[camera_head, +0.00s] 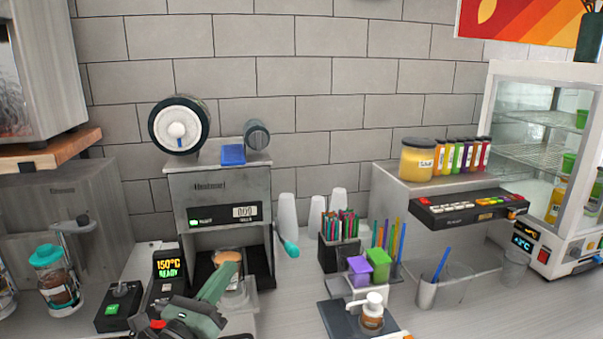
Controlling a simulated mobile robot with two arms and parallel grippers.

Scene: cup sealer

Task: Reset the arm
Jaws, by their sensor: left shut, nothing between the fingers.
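My left gripper (222,277) comes in from the bottom left, grey-green, with its fingers shut and empty. Its tips are in front of the lower opening of the cup sealer (195,193). The sealer is a grey machine with a display and a large film roll (180,125) on top. A clear cup with a tan top (227,257) sits in the sealer's opening, just behind the fingertips and partly hidden by them. I cannot tell whether the fingers touch it. My right gripper is not in view.
A box showing "150°C READY" (167,264) stands left of the gripper. A teal-lidded jar (53,275) is farther left. Colored straws (341,225), a pump bottle (372,312) and clear cups (458,285) stand to the right. A glass display case (535,150) is at far right.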

